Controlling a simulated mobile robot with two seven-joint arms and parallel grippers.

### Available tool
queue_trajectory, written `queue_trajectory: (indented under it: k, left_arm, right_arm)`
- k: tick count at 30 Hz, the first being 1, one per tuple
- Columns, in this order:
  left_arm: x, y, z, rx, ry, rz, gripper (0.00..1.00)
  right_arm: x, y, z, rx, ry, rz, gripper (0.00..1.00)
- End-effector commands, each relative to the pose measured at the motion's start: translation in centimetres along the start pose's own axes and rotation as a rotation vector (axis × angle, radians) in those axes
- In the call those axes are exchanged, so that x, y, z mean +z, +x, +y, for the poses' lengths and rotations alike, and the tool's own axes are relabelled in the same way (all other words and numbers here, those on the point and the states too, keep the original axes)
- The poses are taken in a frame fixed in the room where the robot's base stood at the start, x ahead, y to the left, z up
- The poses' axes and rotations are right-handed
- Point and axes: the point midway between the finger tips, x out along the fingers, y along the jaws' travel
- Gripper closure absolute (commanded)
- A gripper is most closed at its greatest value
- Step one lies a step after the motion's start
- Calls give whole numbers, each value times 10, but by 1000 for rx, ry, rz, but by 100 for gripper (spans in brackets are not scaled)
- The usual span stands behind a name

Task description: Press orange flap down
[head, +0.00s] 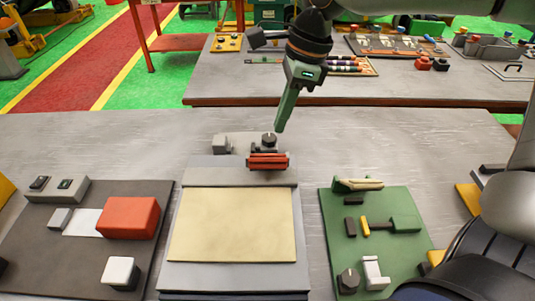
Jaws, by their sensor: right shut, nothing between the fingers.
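My right gripper (281,128) comes down from the top of the head view, shut and empty. Its tip is in the air, near the knob and the red ribbed piece (268,160) at the back of the middle fixture. I see no contact between them. An orange-red block (128,217) lies on the dark left board, well to the left of the gripper. I cannot tell for sure which of these two is the orange flap. My left gripper is not in view.
The middle fixture carries a cream sheet (235,225). A dark board (55,240) with grey and white parts lies left, and a green board (375,212) with small parts lies right. A second workbench (225,88) stands behind. The grey table between is mostly clear.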

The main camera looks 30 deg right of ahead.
Motion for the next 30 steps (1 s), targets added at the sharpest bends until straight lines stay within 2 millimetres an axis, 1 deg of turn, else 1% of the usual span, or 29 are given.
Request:
queue_trajectory:
  k: [1,6,12,17,27,30]
  left_arm:
    - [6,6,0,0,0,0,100]
    - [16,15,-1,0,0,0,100]
    - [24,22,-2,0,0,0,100]
    - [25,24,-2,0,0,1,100]
    - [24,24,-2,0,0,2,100]
    - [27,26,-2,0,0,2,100]
  right_arm:
    - [-1,11,0,2,-1,2,100]
    - [-1,34,1,3,-1,2,100]
    - [-1,52,0,1,0,2,100]
    - [0,58,0,0,-1,0,100]
    - [0,58,0,1,0,1,100]
    - [-1,61,0,1,0,1,100]
